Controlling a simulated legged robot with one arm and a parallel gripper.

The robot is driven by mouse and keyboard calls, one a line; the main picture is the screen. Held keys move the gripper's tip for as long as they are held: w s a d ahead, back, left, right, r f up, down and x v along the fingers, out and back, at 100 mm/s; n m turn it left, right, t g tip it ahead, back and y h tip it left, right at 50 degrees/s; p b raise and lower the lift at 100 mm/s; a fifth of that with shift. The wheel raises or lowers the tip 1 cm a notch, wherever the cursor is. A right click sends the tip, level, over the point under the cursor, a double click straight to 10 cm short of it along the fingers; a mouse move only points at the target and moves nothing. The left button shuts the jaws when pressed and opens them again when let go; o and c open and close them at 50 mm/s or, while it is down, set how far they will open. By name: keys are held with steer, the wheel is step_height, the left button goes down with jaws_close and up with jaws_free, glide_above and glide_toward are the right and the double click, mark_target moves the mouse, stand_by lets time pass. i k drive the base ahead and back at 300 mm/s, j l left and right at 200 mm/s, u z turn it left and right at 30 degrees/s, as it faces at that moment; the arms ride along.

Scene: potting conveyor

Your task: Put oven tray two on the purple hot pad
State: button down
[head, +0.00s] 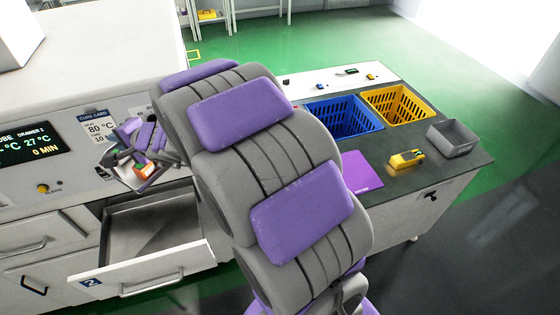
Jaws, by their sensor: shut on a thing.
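My gripper (132,152) is at the left, above the open drawer and in front of the oven's control panel. It is shut on a small pale tray (151,183), which holds orange and green pieces. My gripper and arm hide much of the tray, and no number on it can be read. The purple hot pad (362,172) lies flat on the dark worktop to the right, just beyond my arm. The part of the pad that shows is bare.
The drawer (125,268) marked 2 stands open under the tray and its visible floor is empty. A blue basket (345,118), a yellow basket (398,105), a grey bin (453,139) and a yellow device (406,160) are on the worktop (440,172). My arm fills the middle.

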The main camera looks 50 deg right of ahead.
mark_target(350, 173)
steer(key=i+z, duration=0.1)
steer(key=z, duration=1.05)
steer(key=j+z, duration=0.15)
steer(key=z, duration=0.3)
steer(key=i+j+z, duration=0.1)
steer(key=z, duration=0.3)
steer(key=j+z, duration=0.2)
steer(key=z, duration=0.25)
steer(key=j+z, duration=0.2)
steer(key=z, duration=0.25)
steer(key=j+z, duration=0.15)
steer(key=z, duration=0.25)
